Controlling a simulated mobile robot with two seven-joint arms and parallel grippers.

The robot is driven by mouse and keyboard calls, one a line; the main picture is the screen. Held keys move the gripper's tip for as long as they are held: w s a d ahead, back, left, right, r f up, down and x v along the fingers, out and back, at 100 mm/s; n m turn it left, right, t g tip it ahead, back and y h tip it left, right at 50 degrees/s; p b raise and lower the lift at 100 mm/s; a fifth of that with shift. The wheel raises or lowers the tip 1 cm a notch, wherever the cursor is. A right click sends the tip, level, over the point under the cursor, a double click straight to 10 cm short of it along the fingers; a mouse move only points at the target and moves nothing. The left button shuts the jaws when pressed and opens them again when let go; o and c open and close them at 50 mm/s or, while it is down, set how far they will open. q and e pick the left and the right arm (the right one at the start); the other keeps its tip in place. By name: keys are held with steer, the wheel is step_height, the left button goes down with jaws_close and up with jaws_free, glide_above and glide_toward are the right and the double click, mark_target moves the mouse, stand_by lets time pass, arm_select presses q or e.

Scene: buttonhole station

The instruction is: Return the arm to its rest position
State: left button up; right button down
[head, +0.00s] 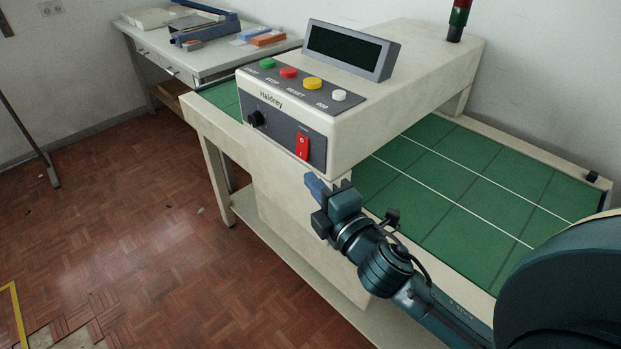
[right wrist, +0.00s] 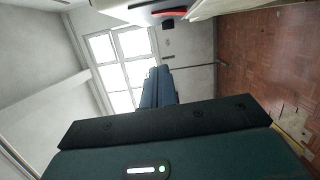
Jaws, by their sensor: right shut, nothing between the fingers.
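My right gripper (head: 316,186) is in the head view, at the end of my dark teal arm that comes in from the lower right. It is in front of the cream machine (head: 400,75), below the control panel and the red rocker switch (head: 303,146). Its fingers are together, with nothing held. In the right wrist view the blue fingers (right wrist: 158,88) are shut, with a window and wall beyond them. I cannot tell from the head view whether the gripper touches the machine; it appears apart. My left gripper is not in view.
The panel has green, red, yellow and white buttons (head: 339,95) and a black knob (head: 256,118). A green gridded table top (head: 470,190) extends right of the machine. A side table (head: 215,62) with a blue tool stands behind. The parquet floor (head: 150,240) at left is mostly free.

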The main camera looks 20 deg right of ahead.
arm_select(q)
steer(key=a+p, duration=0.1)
steer(key=p, duration=0.1)
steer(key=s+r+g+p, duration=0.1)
steer(key=p, duration=0.2)
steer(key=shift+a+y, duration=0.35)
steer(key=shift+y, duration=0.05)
arm_select(e)
steer(key=s+a+f+m+g, duration=0.2)
steer(key=s+f+m+g, duration=0.1)
steer(key=s+f+m, duration=0.4)
steer(key=s+a+f+m+g+y, duration=0.1)
steer(key=s+a+f+m+g, duration=0.2)
steer(key=s+f+m, duration=0.5)
step_height(320, 180, down, 2)
steer(key=shift+a+f+m+g, duration=0.15)
steer(key=shift+a+m+g, duration=0.1)
steer(key=shift+m+g, duration=0.45)
